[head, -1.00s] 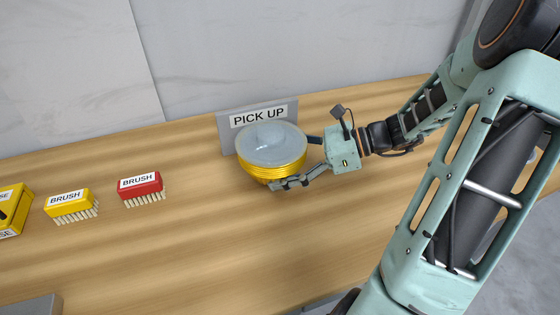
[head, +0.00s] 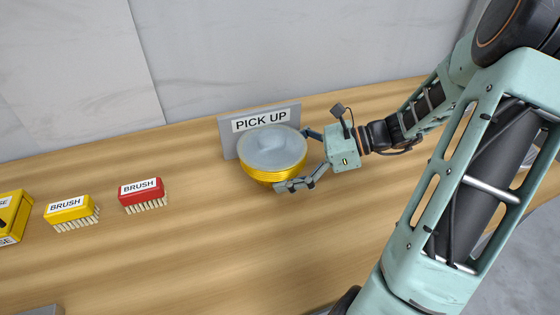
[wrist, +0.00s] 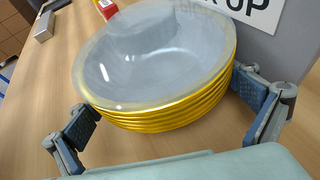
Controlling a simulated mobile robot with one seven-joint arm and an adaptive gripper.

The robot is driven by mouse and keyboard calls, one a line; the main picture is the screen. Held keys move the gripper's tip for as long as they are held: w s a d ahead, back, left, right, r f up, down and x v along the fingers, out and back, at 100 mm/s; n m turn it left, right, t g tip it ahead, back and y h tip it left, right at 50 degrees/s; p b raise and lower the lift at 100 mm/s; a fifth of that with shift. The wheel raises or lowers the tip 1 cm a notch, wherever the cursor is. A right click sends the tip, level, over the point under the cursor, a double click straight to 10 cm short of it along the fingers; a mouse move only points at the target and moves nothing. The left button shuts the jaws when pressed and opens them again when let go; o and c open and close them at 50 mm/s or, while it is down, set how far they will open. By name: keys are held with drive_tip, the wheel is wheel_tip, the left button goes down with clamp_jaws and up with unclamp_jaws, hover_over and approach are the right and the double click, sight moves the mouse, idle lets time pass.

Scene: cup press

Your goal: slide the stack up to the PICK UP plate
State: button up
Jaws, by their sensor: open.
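A stack of yellow bowls with a pale translucent top (head: 272,148) stands upright on the wooden counter, right in front of the grey PICK UP plate (head: 229,139). Whether the stack touches the plate cannot be told. My gripper (head: 296,160) is open at the stack's right side, with one finger on the far side and one on the near side. In the wrist view the stack (wrist: 160,112) sits between the two fingers, and the PICK UP plate (wrist: 285,48) is at the upper right. The finger pads are close to the bowls' sides; contact is unclear.
A red brush (head: 142,190) and a yellow brush (head: 70,209) lie on the counter (head: 190,240) to the left. A yellow box (head: 12,212) is at the left edge. A marble wall (head: 250,50) runs behind. The front middle of the counter is clear.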

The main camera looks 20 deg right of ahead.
drive_tip(key=v, duration=0.8)
idle(0.7)
